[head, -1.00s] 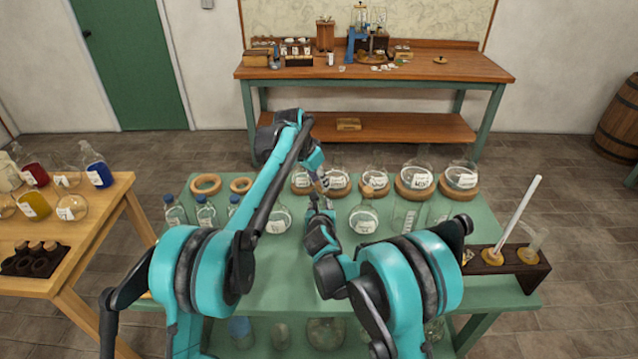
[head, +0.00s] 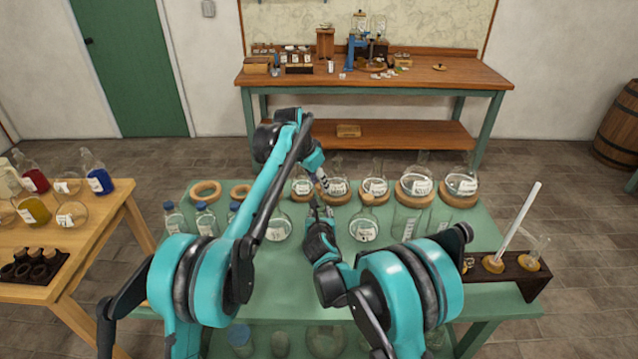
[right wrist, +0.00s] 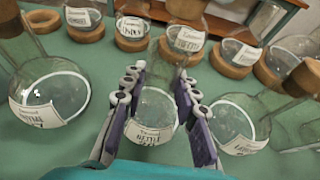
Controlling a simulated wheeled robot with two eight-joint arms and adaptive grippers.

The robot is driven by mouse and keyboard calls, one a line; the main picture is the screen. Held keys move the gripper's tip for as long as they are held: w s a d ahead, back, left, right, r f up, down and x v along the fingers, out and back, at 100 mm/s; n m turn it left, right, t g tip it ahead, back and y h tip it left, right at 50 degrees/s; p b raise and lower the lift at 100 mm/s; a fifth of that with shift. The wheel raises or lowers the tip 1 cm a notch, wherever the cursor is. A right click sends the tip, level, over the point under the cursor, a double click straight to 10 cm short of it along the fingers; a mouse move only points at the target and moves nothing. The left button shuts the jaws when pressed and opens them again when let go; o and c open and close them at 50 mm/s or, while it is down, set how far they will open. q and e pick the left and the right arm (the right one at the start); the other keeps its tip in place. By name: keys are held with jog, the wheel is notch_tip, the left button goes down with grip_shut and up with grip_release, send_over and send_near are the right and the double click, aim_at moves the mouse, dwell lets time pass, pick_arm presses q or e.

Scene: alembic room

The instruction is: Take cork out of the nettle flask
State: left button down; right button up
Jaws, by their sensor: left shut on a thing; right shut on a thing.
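The nettle flask (right wrist: 156,110) is a round clear flask with a white label, between the fingers of my right gripper (right wrist: 160,98) in the right wrist view. In the head view my right gripper (head: 315,206) is shut low at the middle of the green table, and the flask is mostly hidden there. A brown cork-like piece (right wrist: 185,9) shows at the top edge of the right wrist view, above the flask's neck; I cannot tell if it sits in the neck. My left gripper (head: 323,184) is shut just above the right one; what it holds is too small to make out.
Round flasks stand on either side, one at left (head: 278,226) and a corked one at right (head: 363,228). Behind them several flasks stand on cork rings (head: 415,194). Blue-capped bottles (head: 206,218) stand at left, a dark rack (head: 508,266) at right.

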jog(key=o, duration=1.1)
pick_arm(q)
jog(key=shift+r+p, duration=0.35)
notch_tip(320, 180, up, 4)
jog(key=p, duration=0.3)
jog(key=shift+f, duration=0.35)
pick_arm(e)
jog(key=s+r, duration=0.5)
jog(key=s, duration=0.2)
jog(key=s+r, duration=0.3)
jog(key=s, duration=0.1)
jog(key=shift+r, duration=0.3)
